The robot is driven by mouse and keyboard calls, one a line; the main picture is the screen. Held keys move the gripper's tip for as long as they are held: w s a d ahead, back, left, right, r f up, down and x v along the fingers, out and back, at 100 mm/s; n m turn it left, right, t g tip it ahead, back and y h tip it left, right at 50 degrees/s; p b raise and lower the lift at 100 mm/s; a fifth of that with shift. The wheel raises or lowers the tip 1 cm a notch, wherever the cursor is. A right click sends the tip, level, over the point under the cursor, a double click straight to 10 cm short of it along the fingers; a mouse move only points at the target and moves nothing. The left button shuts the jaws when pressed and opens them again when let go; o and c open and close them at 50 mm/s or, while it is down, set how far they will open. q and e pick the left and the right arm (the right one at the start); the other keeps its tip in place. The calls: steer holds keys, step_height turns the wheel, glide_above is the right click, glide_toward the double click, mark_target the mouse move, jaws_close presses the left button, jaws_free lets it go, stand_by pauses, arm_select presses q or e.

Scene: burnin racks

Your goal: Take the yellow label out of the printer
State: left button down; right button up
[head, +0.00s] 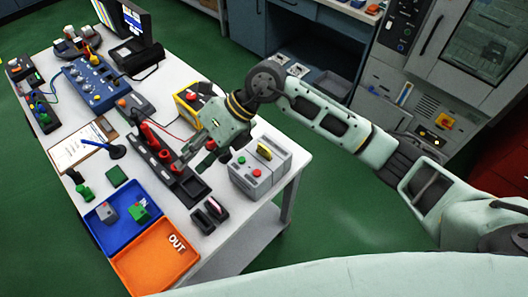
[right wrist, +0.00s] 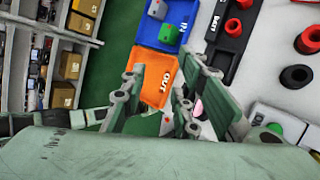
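The printer (head: 252,180) is a light grey box at the near right corner of the white table, with green and red buttons. The yellow label (head: 264,152) stands upright out of its top in the head view. My right gripper (head: 203,157) is above the table, to the left of the printer and apart from the label. In the right wrist view the fingers of my right gripper (right wrist: 163,100) are apart with nothing held. The printer (right wrist: 278,125) shows partly at the lower right there, and the label cannot be made out. My left gripper is not in view.
The black fixture with red parts (head: 158,150) lies by my right gripper. The blue tray (head: 125,193) and orange OUT tray (head: 150,268) are at the near left. A small dark holder with a pink piece (head: 210,214) sits left of the printer. The yellow device (head: 188,98) stands behind.

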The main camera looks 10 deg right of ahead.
steer(key=w+d+f+t+h, duration=0.1)
steer(key=w+d+f+h, duration=0.15)
steer(key=d, duration=0.25)
steer(key=w+d+f+h, duration=0.1)
steer(key=w+d+h, duration=0.15)
steer(key=d, duration=0.25)
steer(key=m+h, duration=0.1)
steer(key=h, duration=0.3)
glide_above(264, 147)
step_height(264, 147, down, 6)
steer(key=p, duration=0.4)
steer(key=shift+f, duration=0.65)
jaws_close()
